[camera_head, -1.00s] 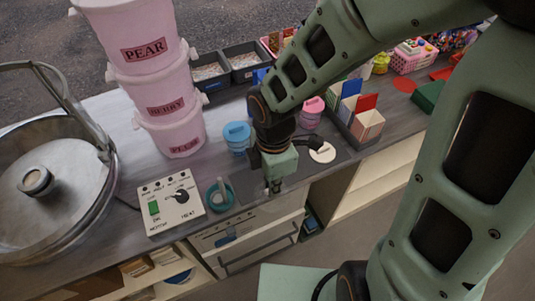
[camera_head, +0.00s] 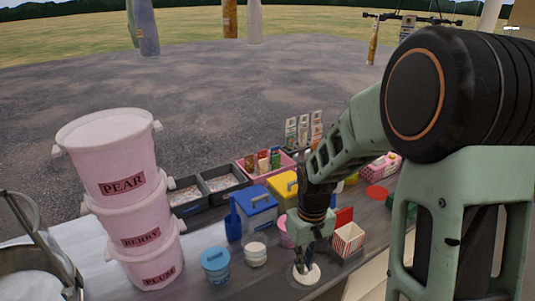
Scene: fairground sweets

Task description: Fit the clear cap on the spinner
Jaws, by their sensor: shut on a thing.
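The spinner's metal bowl (camera_head: 25,266) is cut off at the lower left. Its centre hub is out of view.
A tall stack of pink tubs (camera_head: 112,160) stands between the bowl and my gripper. A blue jar (camera_head: 216,265), white stacked cups (camera_head: 256,254) and a blue box (camera_head: 258,211) are left of it. A striped box (camera_head: 347,240) stands close right. Grey trays (camera_head: 220,182) lie behind.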

